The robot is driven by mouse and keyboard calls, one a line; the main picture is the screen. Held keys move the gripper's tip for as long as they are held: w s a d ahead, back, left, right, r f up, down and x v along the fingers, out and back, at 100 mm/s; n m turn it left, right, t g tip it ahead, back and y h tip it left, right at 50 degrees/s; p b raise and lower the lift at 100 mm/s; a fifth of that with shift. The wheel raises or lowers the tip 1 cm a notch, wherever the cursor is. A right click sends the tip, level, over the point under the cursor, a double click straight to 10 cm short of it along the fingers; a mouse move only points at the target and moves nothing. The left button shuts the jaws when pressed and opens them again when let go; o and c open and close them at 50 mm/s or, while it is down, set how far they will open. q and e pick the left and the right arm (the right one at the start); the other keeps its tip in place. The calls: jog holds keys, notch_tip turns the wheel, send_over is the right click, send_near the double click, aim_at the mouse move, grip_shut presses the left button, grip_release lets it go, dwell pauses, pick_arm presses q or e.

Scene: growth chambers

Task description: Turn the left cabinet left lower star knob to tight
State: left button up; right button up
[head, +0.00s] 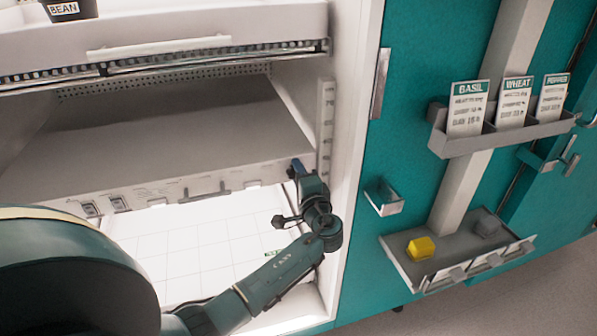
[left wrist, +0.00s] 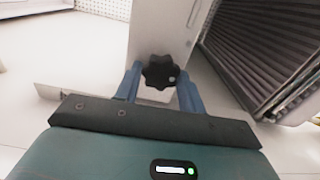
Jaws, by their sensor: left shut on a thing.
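The black star knob (left wrist: 158,71) shows in the left wrist view on the end of a pale panel, with a small white mark at its lower right. My left gripper (left wrist: 160,84) has its two blue fingers on either side of the knob and is shut on it. In the head view my left gripper (head: 298,170) is at the right front corner of the cabinet's lower shelf (head: 150,150), beside the scale strip. There the gripper hides the knob. Whether the knob is tight cannot be told. My right gripper is in neither view.
A scale strip (head: 326,125) stands right of the gripper. Above is an upper shelf with a BEAN pot (head: 70,8). A white gridded floor (head: 200,240) lies below. On the right are teal doors, a card rack (head: 470,146) and a tray with a yellow block (head: 421,247).

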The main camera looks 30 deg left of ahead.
pick_arm(q)
jog(key=shift+m, duration=0.3)
jog(key=o, duration=1)
jog(key=shift+c, duration=0.2)
jog(key=v, duration=1.3)
